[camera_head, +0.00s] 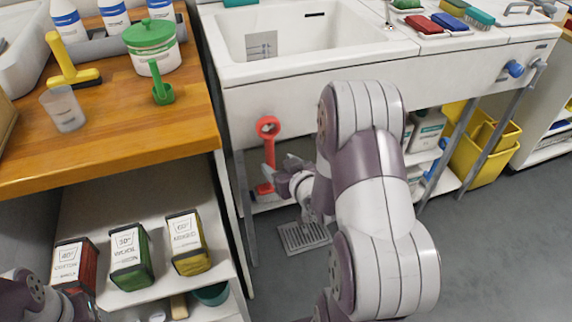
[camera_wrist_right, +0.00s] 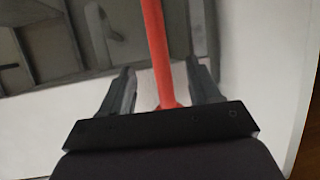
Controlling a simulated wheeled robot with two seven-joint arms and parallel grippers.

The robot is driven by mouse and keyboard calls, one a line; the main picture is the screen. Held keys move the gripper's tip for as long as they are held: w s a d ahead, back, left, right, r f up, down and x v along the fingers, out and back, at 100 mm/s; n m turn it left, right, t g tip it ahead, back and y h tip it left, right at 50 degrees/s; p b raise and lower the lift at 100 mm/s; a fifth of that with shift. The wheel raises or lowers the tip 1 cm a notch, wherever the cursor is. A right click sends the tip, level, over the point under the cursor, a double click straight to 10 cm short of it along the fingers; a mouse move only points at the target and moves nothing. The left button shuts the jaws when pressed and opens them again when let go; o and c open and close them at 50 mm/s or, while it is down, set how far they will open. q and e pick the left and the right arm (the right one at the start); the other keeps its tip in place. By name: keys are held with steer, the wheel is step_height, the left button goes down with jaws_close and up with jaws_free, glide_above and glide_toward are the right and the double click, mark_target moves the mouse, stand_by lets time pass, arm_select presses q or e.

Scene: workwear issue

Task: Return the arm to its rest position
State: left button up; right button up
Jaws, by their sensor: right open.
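My right arm (camera_head: 375,200) reaches in from the lower right in the head view. Its gripper (camera_head: 272,168) is in front of the sink unit, close to an upright red long-handled tool (camera_head: 267,127) with a ring top. In the right wrist view the gripper (camera_wrist_right: 160,85) is open, its two dark fingers apart. The red handle (camera_wrist_right: 157,45) shows between or just beyond them, with a gap on each side. I cannot tell how deep it lies. Part of my left arm (camera_head: 22,294) shows at the bottom left corner; its jaws are not clear.
A wooden counter (camera_head: 120,150) at left holds a green-lidded tub (camera_head: 152,48), a cup (camera_head: 63,108) and bottles. Below it, a shelf (camera_head: 150,205) carries labelled tins. The white sink unit (camera_head: 300,95) stands behind; yellow bucket (camera_head: 485,150) at right. A floor drain (camera_head: 303,238) lies below. Floor is clear at lower right.

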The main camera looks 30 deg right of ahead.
steer(key=s+d+f+m+g, duration=0.1)
steer(key=s+f+g, duration=0.2)
steer(key=s, duration=0.3)
steer(key=s+f+m+g, duration=0.1)
steer(key=s+f+g, duration=0.1)
steer(key=s+g, duration=0.25)
steer(key=s+a+r+n+g, duration=0.1)
steer(key=s+a+r+g, duration=0.5)
steer(key=a, duration=0.4)
steer(key=a+r+n+t+y+p, duration=0.1)
steer(key=a+r+p, duration=0.2)
steer(key=r+p, duration=2.3)
steer(key=shift+w+a+r+n, duration=0.2)
steer(key=shift+w+r+n, duration=0.2)
steer(key=shift+r, duration=0.2)
